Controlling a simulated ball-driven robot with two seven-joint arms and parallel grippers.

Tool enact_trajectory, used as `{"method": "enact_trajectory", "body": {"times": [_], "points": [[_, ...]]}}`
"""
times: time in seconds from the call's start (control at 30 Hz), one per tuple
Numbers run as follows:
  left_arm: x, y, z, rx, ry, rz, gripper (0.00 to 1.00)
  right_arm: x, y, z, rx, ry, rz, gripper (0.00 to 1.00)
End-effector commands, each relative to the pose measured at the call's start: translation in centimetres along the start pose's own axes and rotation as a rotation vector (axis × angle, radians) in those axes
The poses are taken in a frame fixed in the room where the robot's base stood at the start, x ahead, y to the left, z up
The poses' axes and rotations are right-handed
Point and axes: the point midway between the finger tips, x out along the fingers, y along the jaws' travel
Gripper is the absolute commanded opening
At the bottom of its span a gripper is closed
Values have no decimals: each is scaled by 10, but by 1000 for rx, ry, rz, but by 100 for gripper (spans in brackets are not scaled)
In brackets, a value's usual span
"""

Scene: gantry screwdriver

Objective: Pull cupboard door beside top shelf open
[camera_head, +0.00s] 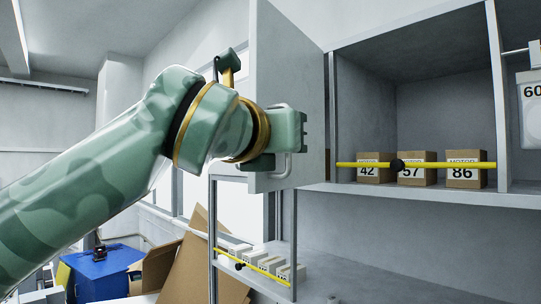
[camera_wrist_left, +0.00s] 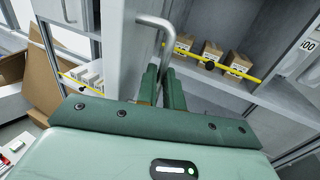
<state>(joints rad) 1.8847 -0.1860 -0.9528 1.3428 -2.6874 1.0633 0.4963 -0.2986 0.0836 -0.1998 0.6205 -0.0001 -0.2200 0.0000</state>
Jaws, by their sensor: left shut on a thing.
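The grey cupboard door (camera_head: 285,75) beside the top shelf stands swung out from the cabinet front, its near edge toward me. Its bent metal handle (camera_head: 287,170) is low on the door; it also shows in the left wrist view (camera_wrist_left: 157,24). My left gripper (camera_head: 268,163) is at the handle, and in the left wrist view its two green fingers (camera_wrist_left: 163,82) are closed together at the bar's lower end. The hand hides part of the handle in the head view. My right gripper is in neither view.
The top shelf (camera_head: 425,187) holds cardboard boxes (camera_head: 415,171) behind a yellow bar (camera_head: 440,164). Below the door, a lower rack (camera_head: 250,272) holds small white boxes. A blue box (camera_head: 103,270) and loose cardboard (camera_head: 180,265) lie at lower left.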

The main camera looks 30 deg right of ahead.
Motion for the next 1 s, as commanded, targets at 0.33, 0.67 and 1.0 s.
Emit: {"method": "enact_trajectory", "body": {"times": [0.33,0.67,1.0], "points": [[0,0,2,2,-3,3,0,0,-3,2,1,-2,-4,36],[0,0,1,1,-1,2,30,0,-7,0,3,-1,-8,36],[-41,1,-3,2,-4,1,30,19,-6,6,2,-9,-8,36]]}}
